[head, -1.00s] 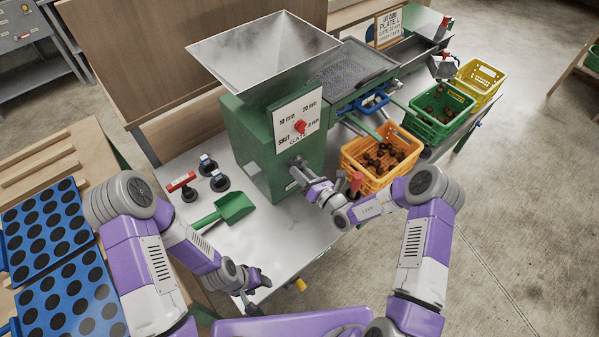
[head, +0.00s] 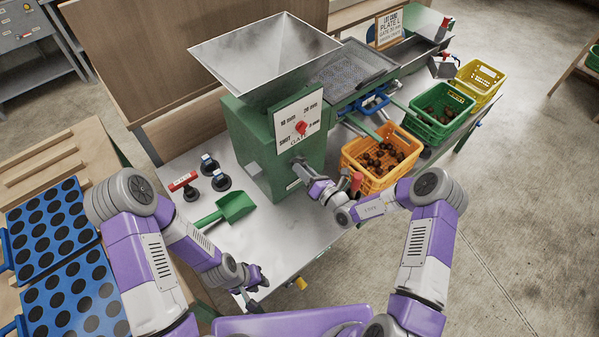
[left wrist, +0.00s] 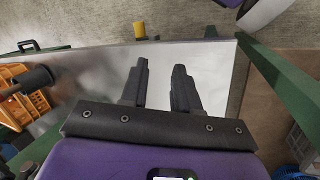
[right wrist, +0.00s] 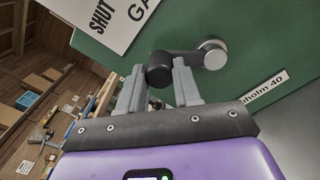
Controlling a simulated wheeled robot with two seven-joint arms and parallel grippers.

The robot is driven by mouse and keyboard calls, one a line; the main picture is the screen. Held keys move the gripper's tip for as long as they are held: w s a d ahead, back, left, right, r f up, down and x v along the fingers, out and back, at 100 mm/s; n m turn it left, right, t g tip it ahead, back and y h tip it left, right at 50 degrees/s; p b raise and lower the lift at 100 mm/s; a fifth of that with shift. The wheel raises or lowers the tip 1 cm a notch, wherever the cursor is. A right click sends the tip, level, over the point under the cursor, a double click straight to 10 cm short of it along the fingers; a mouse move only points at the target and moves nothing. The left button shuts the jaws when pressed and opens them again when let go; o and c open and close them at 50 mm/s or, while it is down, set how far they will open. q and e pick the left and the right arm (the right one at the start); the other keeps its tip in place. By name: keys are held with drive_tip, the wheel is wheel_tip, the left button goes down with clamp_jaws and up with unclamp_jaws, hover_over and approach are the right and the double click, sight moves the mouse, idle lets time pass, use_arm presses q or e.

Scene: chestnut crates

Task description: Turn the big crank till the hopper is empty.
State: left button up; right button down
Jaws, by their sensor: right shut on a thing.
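The big crank shows in the right wrist view as a dark arm (right wrist: 184,61) on a silver hub, on the green machine's front. My right gripper (right wrist: 159,84) is shut on its black handle (right wrist: 160,68). In the head view my right gripper (head: 309,177) is at the machine's front, largely hiding the crank. The grey hopper (head: 262,55) sits on top of the machine; the inner walls I see are bare, and its bottom is hard to make out. My left gripper (left wrist: 160,82) is open and empty, near the bench's front edge; it also shows in the head view (head: 262,284).
An orange crate (head: 349,167) with chestnuts stands right of the crank, then a green crate (head: 450,128) and a yellow crate (head: 492,72). A red gate knob (head: 301,128) is on the machine's front plate.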

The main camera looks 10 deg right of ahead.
use_arm(q)
drive_tip(key=shift+s+f+n+g, duration=0.3)
drive_tip(key=shift+f+n+g, duration=0.35)
drive_tip(key=shift+n, duration=0.25)
drive_tip(key=c, duration=0.5)
drive_tip(key=d+n+h, duration=0.1)
drive_tip(key=d+n+g+h, duration=0.1)
drive_tip(key=n, duration=0.1)
drive_tip(key=w+n+g+h, duration=0.1)
drive_tip(key=n, duration=0.1)
drive_tip(key=shift+d+f, duration=0.35)
drive_tip(key=shift+d, duration=0.05)
drive_tip(key=n+t+h, duration=0.9)
drive_tip(key=n+t, duration=0.5)
drive_tip(key=n, duration=0.1)
approach(303, 165)
drive_tip(key=shift+g, duration=0.25)
drive_tip(key=shift+w+d+f, duration=0.6)
drive_tip(key=shift+w+d, duration=0.25)
drive_tip(key=shift+w, duration=0.05)
drive_tip(key=shift+w+d+f, duration=0.6)
drive_tip(key=shift+w+d, duration=0.25)
drive_tip(key=shift+w, duration=0.05)
